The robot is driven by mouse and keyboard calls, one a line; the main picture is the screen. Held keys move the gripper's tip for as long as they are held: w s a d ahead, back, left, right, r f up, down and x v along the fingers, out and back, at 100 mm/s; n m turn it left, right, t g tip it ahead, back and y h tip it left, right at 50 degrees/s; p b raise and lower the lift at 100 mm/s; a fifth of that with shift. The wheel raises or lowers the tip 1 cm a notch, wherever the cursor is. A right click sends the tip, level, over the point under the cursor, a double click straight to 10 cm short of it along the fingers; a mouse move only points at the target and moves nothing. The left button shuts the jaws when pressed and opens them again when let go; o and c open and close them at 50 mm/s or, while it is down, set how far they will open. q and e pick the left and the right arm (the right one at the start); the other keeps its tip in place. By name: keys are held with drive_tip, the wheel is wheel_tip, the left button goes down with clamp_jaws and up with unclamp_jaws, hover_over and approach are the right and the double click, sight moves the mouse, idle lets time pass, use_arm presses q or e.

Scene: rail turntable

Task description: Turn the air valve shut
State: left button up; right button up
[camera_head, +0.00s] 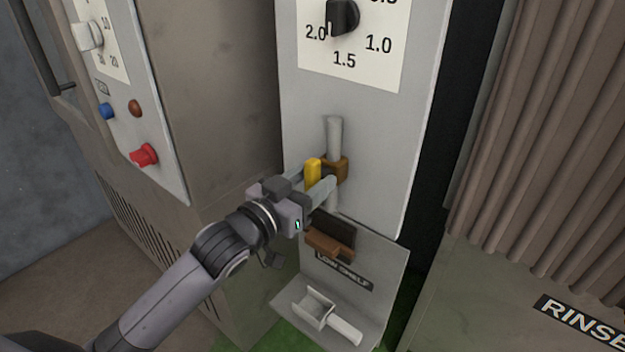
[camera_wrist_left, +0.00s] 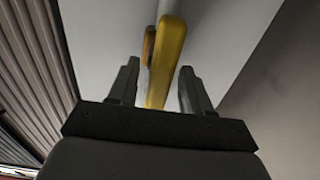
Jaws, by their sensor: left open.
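The air valve has a brass-brown body (camera_head: 341,169) on a vertical grey pipe (camera_head: 334,135) fixed to the pale panel. Its yellow lever (camera_head: 313,173) shows at the left of the body, looking roughly in line with the pipe. In the left wrist view the yellow lever (camera_wrist_left: 172,45) runs down between the two dark fingers. My left gripper (camera_head: 316,180) is open with its fingers on either side of the lever. In the wrist view a gap shows beside each finger (camera_wrist_left: 158,76); contact cannot be told. My right gripper is in neither view.
A black dial (camera_head: 342,16) sits above the valve. Below are a brown holder (camera_head: 330,238) and a low shelf (camera_head: 362,325) with a white scoop-like item (camera_head: 318,308). A cabinet with a red knob (camera_head: 144,155) stands left; a ribbed brown panel (camera_head: 545,130) stands right.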

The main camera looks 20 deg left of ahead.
use_arm(q)
drive_tip(key=shift+w+d, duration=0.1)
drive_tip(key=shift+w, duration=0.15)
drive_tip(key=c, duration=0.9)
drive_tip(key=shift+o, duration=0.2)
